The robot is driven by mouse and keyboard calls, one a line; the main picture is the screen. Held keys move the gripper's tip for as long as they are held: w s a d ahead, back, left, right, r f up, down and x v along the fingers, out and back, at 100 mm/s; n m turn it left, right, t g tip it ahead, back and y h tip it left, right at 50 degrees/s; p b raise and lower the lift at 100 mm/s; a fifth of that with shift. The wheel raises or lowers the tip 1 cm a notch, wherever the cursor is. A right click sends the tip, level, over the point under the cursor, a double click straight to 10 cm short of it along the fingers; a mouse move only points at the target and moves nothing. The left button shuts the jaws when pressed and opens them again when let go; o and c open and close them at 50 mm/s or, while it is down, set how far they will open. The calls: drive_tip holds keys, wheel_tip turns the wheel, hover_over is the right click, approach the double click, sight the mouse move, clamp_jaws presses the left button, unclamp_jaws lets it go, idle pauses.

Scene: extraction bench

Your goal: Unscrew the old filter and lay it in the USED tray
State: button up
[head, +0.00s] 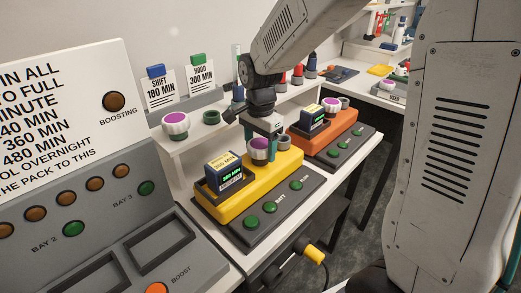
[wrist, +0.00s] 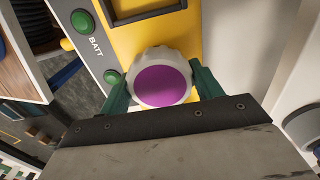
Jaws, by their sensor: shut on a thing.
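The filter (head: 259,146) is a white ribbed cap with a purple top, at the far end of the yellow unit (head: 268,176). My gripper (head: 262,143) points down over it, with its green fingers shut on the cap's two sides. In the wrist view the filter (wrist: 162,82) sits between the two fingers of my gripper (wrist: 162,88), with the yellow unit (wrist: 130,40) behind it. I cannot tell whether the filter is still seated or slightly raised.
An orange unit (head: 336,134) with a similar purple-topped cap (head: 331,105) stands behind. Another such cap (head: 175,124) sits on the shelf beside a green ring (head: 211,117). A grey charger panel (head: 95,245) fills the lower left. A dark battery pack (head: 222,178) stands on the yellow unit.

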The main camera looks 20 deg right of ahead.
drive_tip(key=shift+n, duration=0.5)
drive_tip(key=shift+r, duration=0.1)
drive_tip(key=shift+r, duration=2.55)
